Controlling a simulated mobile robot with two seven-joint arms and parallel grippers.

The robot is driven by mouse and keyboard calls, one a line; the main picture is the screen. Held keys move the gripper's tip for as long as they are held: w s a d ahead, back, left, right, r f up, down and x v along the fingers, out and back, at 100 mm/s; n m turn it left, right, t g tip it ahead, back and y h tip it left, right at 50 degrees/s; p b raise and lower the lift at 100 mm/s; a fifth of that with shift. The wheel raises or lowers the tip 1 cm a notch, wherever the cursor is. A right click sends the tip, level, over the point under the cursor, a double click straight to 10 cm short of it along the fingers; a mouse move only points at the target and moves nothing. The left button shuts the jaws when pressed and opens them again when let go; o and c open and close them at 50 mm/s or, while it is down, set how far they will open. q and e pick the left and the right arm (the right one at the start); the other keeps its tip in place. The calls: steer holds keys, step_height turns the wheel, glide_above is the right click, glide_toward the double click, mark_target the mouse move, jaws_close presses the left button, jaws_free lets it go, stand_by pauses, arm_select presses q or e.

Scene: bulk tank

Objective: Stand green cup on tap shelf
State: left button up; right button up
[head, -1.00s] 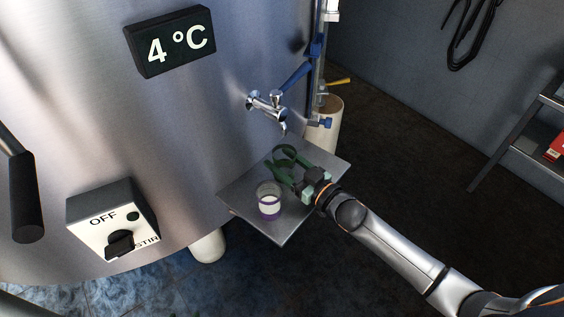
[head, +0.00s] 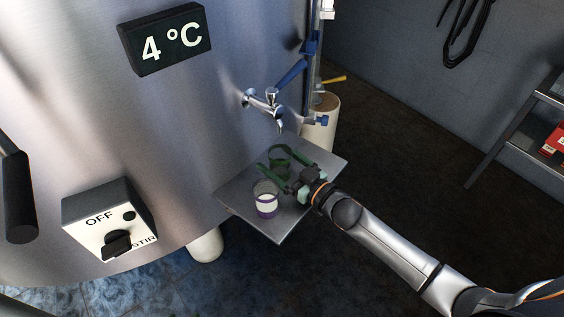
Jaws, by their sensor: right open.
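The green cup (head: 280,171) stands upright on the tap shelf (head: 240,200), a grey metal plate below and in front of the tank's tap (head: 268,101). The cup is dark green and see-through, near the shelf's back part, under the spout. My right gripper (head: 274,159) reaches in from the right, open, with one finger on each side of the cup. The fingers hide part of the cup, and I cannot tell whether either touches it. My left gripper is not in view.
A clear cup with a purple band and white content (head: 266,204) stands on the shelf's front left, close to my near finger. The steel tank (head: 170,120) rises behind. A switch box (head: 108,220) is at left. A rack (head: 520,135) stands at right.

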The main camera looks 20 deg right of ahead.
steer(key=shift+s+r, duration=0.1)
steer(key=shift+r, duration=0.05)
steer(key=v, duration=1.2)
steer(key=shift+d+p, duration=0.1)
steer(key=shift+p, duration=0.2)
stand_by(0.3)
